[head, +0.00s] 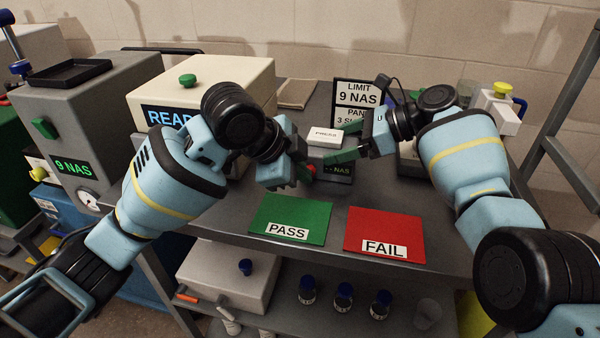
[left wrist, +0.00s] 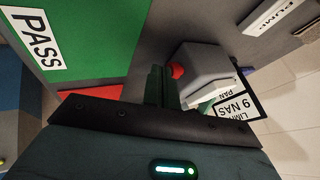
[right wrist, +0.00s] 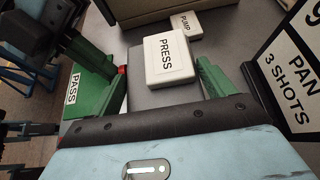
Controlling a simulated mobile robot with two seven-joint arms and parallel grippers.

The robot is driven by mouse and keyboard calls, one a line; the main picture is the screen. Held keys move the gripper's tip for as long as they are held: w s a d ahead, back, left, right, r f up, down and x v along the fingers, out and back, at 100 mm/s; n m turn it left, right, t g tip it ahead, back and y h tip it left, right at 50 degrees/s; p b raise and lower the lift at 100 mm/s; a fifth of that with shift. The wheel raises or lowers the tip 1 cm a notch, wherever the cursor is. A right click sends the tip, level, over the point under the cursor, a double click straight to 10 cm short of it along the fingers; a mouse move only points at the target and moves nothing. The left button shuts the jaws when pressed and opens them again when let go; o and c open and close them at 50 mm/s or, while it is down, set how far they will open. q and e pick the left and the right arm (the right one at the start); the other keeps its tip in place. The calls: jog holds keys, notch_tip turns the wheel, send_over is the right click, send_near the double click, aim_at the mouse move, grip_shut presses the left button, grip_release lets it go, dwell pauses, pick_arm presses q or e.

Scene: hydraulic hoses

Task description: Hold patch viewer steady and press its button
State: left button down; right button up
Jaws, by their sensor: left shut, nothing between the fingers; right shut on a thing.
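The patch viewer (head: 338,170) is a small dark grey box on the table, with a green "-- NAS" display and a white PRESS plate (head: 325,136) on top. It also shows in the right wrist view (right wrist: 170,58) and the left wrist view (left wrist: 212,66). Its red button (left wrist: 178,71) is on the side facing my left gripper. My right gripper (head: 347,143) is shut on the viewer, one green finger on each side. My left gripper (left wrist: 160,84) is shut and empty, its fingertips right beside the red button. I cannot tell whether they touch it.
A green PASS mat (head: 290,220) and a red FAIL mat (head: 384,234) lie in front of the viewer. A LIMIT 9 NAS sign (head: 356,92) stands behind it. A cream machine (head: 235,75) is at the back left. Bottles (head: 343,295) stand on the lower shelf.

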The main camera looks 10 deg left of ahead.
pick_arm(q)
jog(key=shift+w, duration=1.05)
pick_arm(e)
jog(key=shift+s+a, duration=0.1)
pick_arm(q)
jog(key=s, duration=0.4)
jog(key=v, duration=1)
jog(key=shift+s, duration=0.2)
